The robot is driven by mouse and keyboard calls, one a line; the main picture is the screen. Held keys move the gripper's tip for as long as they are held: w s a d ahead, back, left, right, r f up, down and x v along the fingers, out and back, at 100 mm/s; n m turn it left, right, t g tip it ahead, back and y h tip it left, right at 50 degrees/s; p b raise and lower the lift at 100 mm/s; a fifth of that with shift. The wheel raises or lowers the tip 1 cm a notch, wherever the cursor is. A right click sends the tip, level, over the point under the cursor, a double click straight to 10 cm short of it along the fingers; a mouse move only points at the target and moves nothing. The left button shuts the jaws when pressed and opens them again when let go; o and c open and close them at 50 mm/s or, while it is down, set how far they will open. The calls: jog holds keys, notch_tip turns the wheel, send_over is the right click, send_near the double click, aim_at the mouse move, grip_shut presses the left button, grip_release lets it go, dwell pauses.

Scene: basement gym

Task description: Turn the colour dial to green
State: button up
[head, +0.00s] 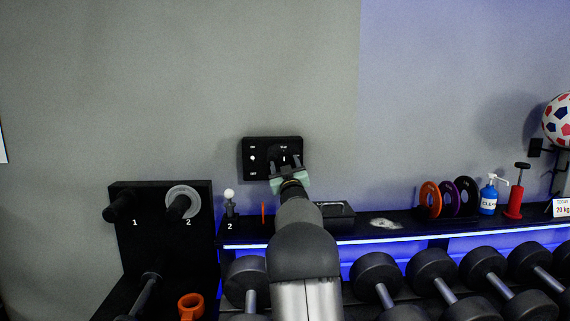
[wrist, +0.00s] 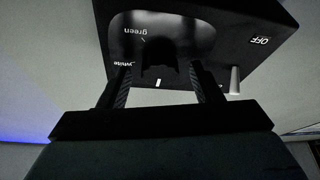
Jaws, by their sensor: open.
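The black control box (head: 258,145) is on the wall in the head view, and it fills the top of the wrist view (wrist: 275,15). The wrist view shows the dark colour dial (wrist: 160,58) with upside-down labels "green" (wrist: 132,30) and "white" (wrist: 122,64) beside it. A small white mark (wrist: 158,83) shows near the dial; I cannot tell if it is the dial's pointer. My gripper (head: 286,164) is open in front of the box, its two fingers (wrist: 165,82) on either side of the dial. Contact cannot be told. My gripper partly hides the dial in the head view.
A pale toggle lever (wrist: 234,80) stands beside the dial, near "OFF" (wrist: 260,40). Below the box, a black shelf (head: 350,232) with a blue-lit edge holds a spray bottle (head: 488,199) and several small plates. Dumbbells (head: 375,270) sit lower. The wall above is clear.

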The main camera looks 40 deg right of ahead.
jog(key=c, duration=1)
